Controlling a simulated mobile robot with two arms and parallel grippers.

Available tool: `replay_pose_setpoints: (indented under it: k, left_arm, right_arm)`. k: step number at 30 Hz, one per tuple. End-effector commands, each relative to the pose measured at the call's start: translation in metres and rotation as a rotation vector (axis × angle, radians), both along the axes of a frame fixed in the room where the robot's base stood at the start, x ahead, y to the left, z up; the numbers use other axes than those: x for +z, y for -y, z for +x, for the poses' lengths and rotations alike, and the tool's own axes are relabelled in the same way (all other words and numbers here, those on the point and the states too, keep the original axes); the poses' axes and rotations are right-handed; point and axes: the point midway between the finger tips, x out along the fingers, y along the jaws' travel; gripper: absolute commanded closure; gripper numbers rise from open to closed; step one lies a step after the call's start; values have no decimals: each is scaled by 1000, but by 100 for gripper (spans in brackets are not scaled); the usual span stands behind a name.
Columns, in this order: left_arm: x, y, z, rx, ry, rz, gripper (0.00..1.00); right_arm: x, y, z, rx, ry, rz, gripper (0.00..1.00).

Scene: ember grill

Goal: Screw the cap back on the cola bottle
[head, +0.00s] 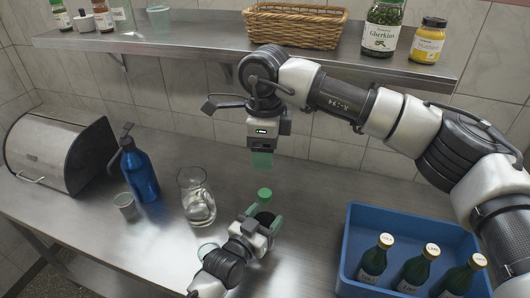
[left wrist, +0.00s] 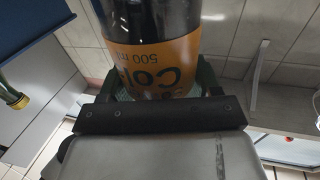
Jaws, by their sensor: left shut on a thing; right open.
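The cola bottle is dark with an orange label (left wrist: 155,65); it stands between the fingers of my left gripper (head: 262,222), which is shut on it. In the left wrist view the label fills the space between the fingers, with its text upside down.
A glass (head: 196,197), blue bottle (head: 141,176) and small cup (head: 125,205) stand left. A bread bin (head: 60,152) is far left. A blue crate (head: 405,225) with green capped bottles is right. A steel shelf (head: 190,48) with a basket (head: 295,26) and jars runs behind.

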Motion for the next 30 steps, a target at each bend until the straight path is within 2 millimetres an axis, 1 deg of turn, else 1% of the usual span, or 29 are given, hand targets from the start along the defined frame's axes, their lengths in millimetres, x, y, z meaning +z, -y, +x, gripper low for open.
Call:
replay_pose_setpoints:
  k: [1,2,7,8,15,19,23,30]
  left_arm:
    - [0,0,0,-1,-2,-1,100]
    - [0,0,0,-1,-2,-1,35]
    - [0,0,0,0,-1,0,9]
    - [0,0,0,0,-1,0,7]
    - [0,0,0,0,0,0,7]
    - [-2,-5,-7,0,-1,0,7]
    - [-3,-16,-25,0,-2,1,7]
    - [-4,-43,-66,0,-3,2,7]
  right_arm:
    - [0,0,0,0,0,0,38]
    - [0,0,0,0,0,0,38]
    - [0,0,0,0,0,0,38]
    - [0,0,0,0,0,0,38]
    - [-1,0,0,0,0,0,38]
    - [-3,0,0,0,0,0,38]
    - [-8,0,0,0,0,0,38]
    - [-19,0,0,0,0,0,38]
